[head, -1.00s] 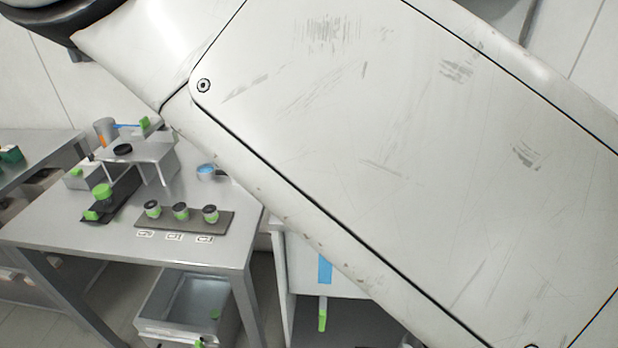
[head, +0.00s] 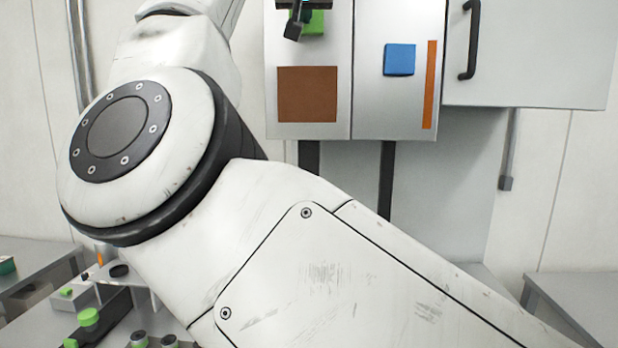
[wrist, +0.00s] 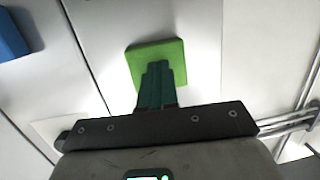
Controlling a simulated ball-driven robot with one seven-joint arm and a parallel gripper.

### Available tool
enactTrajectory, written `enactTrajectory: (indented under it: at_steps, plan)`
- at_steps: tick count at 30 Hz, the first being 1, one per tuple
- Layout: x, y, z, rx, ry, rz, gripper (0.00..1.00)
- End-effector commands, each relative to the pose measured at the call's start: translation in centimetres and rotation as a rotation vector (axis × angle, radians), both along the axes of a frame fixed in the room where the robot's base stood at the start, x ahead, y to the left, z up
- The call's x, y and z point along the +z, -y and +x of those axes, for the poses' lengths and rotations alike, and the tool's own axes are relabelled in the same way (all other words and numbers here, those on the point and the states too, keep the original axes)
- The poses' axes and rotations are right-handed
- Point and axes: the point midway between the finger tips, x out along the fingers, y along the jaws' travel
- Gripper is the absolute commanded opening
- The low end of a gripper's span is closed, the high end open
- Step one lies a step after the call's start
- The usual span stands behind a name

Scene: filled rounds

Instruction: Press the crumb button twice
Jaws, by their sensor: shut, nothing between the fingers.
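A green square button (head: 314,22) sits high on the left white panel, above a brown square (head: 307,94). A blue square button (head: 400,59) is on the panel to the right. None of them carries a label I can read, so I cannot tell for sure which is the crumb button. My gripper (head: 293,30) is shut and empty, right in front of the green button and partly covering it. In the wrist view, the fingertips (wrist: 158,66) overlap the green button (wrist: 172,52). I cannot tell whether they touch it. The blue button (wrist: 11,37) shows there too, at the upper left.
An orange vertical strip (head: 429,85) is beside the blue button. A white cabinet with a black handle (head: 469,40) is at the right. My arm fills the middle of the head view. A table with small green-topped items (head: 88,317) is at the lower left.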

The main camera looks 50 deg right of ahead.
Motion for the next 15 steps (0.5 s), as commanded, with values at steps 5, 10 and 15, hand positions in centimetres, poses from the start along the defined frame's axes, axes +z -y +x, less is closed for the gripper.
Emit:
enactTrajectory:
  at_steps: [5,10,15]
  plan:
    - [0.1,0.4,0.3,0.0,0.001,0.001,0.0]
    - [0.1,0.8,0.6,0.0,0.0,0.0,0.0]
    - [0.1,1.2,0.9,-0.001,0.0,0.0,0.0]
